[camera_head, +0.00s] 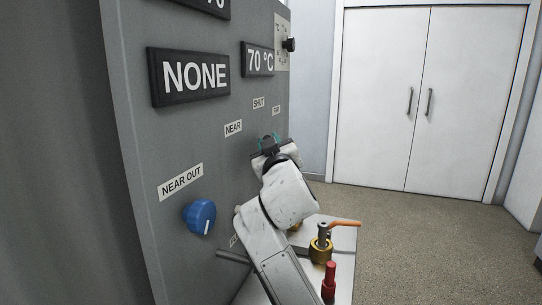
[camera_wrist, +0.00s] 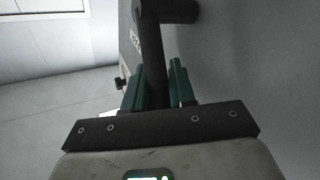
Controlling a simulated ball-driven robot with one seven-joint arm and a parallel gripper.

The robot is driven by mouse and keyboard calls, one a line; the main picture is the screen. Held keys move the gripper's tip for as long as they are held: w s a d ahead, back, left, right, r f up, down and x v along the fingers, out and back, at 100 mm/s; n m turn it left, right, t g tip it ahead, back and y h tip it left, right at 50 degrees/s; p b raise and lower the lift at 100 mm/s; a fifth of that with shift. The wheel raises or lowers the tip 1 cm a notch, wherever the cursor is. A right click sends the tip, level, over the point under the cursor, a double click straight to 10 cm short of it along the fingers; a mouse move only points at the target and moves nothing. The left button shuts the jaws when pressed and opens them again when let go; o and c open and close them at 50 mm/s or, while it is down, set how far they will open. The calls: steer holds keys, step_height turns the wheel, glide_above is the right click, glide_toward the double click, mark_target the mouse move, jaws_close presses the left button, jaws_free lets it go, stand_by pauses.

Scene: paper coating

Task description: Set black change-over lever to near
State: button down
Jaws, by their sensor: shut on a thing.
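The black change-over lever (camera_wrist: 153,55) shows in the wrist view as a dark rod running up to a thicker round hub at the panel. My gripper (camera_wrist: 157,85) has its green fingers on either side of this rod and is shut on it. In the head view my gripper (camera_head: 268,144) is up against the grey panel (camera_head: 215,125), below the SHUT label (camera_head: 258,103) and to the right of the NEAR label (camera_head: 233,128). The lever is hidden there behind my gripper and wrist, so its setting cannot be told.
A brass valve with an orange handle (camera_head: 344,224) and a red handle (camera_head: 329,280) stand right of my arm. White double doors (camera_head: 425,95) and open floor lie beyond.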

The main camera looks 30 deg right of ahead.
steer(key=shift+f, duration=0.15)
stand_by(0.4)
steer(key=c, duration=1.3)
jaws_free()
steer(key=shift+a, duration=0.1)
steer(key=shift+s, duration=0.1)
steer(key=v, duration=1)
steer(key=shift+s+a+f, duration=0.2)
steer(key=shift+s, duration=0.15)
